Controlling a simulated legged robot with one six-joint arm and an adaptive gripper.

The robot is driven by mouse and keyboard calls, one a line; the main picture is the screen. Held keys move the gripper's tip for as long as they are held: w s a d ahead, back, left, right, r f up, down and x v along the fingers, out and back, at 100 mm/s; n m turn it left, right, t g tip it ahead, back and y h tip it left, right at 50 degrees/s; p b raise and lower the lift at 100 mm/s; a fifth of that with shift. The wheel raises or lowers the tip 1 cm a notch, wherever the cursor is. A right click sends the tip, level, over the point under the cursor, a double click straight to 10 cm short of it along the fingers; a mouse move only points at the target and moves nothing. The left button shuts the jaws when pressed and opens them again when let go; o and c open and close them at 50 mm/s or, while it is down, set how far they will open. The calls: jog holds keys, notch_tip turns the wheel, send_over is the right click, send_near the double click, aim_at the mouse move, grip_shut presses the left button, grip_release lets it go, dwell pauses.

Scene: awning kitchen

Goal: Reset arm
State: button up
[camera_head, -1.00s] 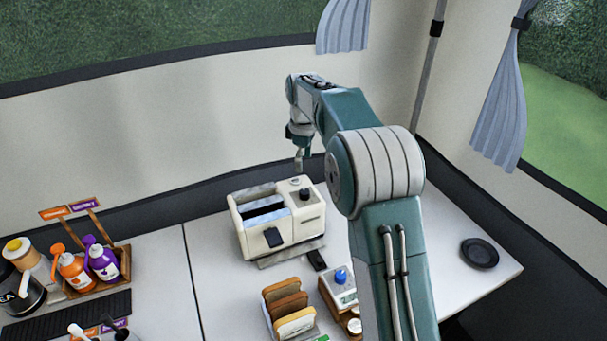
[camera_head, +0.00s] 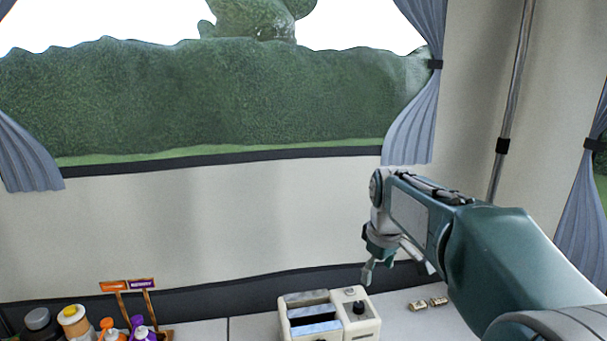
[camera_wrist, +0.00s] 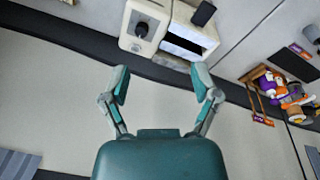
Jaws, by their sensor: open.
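My gripper (camera_head: 385,272) hangs above and just right of the cream toaster (camera_head: 362,314) in the head view. It is empty. In the wrist view my gripper (camera_wrist: 162,88) has its two fingers spread apart, with pale wall between them. The toaster also shows at the top of the wrist view (camera_wrist: 141,28), beyond the fingertips, with its dark knob and slot. My arm reaches in from the lower right of the head view. The toaster's lower part is cut off by the frame's bottom edge.
A wooden caddy (camera_wrist: 256,73) with orange and purple bottles stands left of the toaster; the purple bottle (camera_head: 141,330) shows in the head view. Two small cylindrical items (camera_head: 428,304) lie right of the toaster. The wall and window are behind.

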jog(key=s+f+m+t, duration=0.1)
jog(key=s+m, duration=0.2)
jog(key=s, duration=0.9)
jog(key=s+f+m+t, duration=0.2)
jog(key=s+m, duration=0.2)
jog(key=s, duration=0.9)
jog(key=shift+s+t, duration=0.15)
jog(key=shift+t, duration=0.15)
jog(key=shift+c, duration=0.2)
